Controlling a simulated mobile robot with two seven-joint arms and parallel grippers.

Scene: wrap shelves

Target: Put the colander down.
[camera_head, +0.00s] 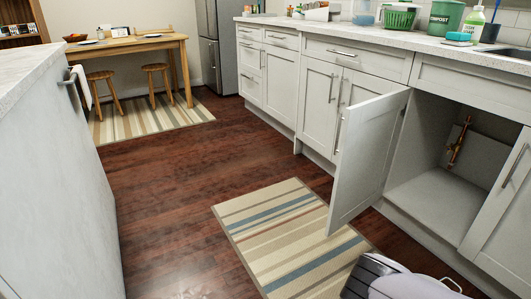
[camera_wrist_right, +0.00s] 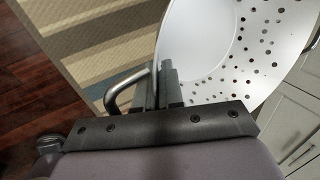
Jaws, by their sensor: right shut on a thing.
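The colander (camera_wrist_right: 235,50) is a pale metal bowl with many small round holes and a bent metal loop handle (camera_wrist_right: 122,95). It fills the upper right of the right wrist view, partly cut off by the frame edge. My right gripper (camera_wrist_right: 165,85) is shut on the colander at its rim, near the loop handle. The colander is held over the floor area, with a striped rug below. In the head view part of my right arm shows at the bottom edge; the fingers cannot be made out there. My left gripper is in neither view.
A cabinet door (camera_head: 368,160) stands open beside an empty-looking cabinet (camera_head: 440,195) with a pipe inside. The counter (camera_head: 340,29) holds a green basket (camera_head: 400,17), a green compost bin (camera_head: 444,18) and a bottle (camera_head: 474,23) near the sink. A striped rug (camera_head: 290,235) lies on the floor.

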